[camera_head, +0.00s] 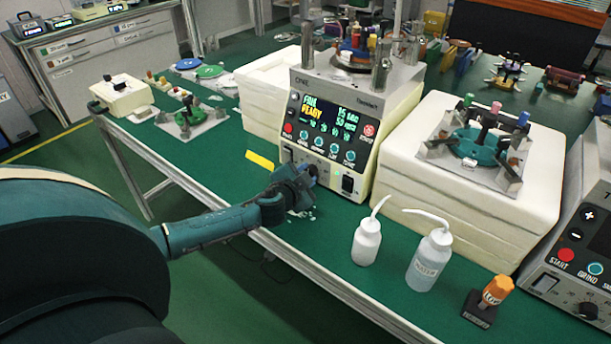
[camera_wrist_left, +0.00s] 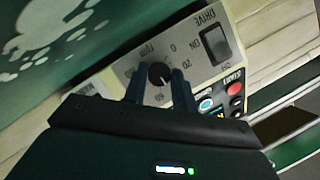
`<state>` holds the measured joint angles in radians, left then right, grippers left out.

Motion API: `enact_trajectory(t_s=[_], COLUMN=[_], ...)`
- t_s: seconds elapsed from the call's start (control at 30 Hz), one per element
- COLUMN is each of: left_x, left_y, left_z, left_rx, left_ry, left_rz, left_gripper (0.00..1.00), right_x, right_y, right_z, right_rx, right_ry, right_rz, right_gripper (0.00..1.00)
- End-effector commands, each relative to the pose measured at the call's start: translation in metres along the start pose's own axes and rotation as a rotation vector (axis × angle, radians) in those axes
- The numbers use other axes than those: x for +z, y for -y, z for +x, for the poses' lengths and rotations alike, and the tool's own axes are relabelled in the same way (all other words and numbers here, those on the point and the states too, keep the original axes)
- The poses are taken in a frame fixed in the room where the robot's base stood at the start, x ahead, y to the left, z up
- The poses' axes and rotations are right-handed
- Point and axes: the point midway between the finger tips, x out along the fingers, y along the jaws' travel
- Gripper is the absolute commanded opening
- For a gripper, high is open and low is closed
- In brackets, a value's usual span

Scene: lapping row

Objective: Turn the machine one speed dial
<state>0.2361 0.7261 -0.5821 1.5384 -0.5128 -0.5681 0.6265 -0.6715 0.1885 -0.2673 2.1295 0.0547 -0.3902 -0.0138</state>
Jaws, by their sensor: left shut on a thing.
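The machine one (camera_head: 330,112) is a cream box with a lit display reading READY, standing on the green bench. Its speed dial (camera_wrist_left: 160,73) is a small black knob with a pale pointer line, on a grey panel with numbers around it. My left gripper (camera_wrist_left: 159,88) has its two dark fingers on either side of the dial, shut on it. In the head view my left gripper (camera_head: 300,178) is at the lower left of the machine's front and hides the dial. My right gripper is in neither view.
A black DRIVE switch (camera_wrist_left: 215,45) is beside the dial. Two white wash bottles, a small one (camera_head: 367,241) and a larger one (camera_head: 430,261), stand right of the gripper. A yellow strip (camera_head: 260,161) lies left of the machine.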

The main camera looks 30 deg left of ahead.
Motion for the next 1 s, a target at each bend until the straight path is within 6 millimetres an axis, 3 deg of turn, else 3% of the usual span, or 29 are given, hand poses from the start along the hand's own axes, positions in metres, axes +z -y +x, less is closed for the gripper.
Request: enact_trajectory(t_s=[0.7,0.73,1.0], left_x=[-0.0012,-0.0012,-0.0008], left_y=[-0.0003,-0.0002,-0.0004], left_z=[0.0001,0.0001,0.0001], left_rx=[-0.029,-0.029,-0.029], left_ry=[0.000,0.000,0.001], left_rz=[0.071,0.071,0.070], left_gripper=[0.04,0.29,0.49], right_x=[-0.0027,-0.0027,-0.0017], right_y=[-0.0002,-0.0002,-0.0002], right_z=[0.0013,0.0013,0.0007], right_rx=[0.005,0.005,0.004], right_ry=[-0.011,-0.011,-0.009], right_rz=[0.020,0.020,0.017], right_gripper=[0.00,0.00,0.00])
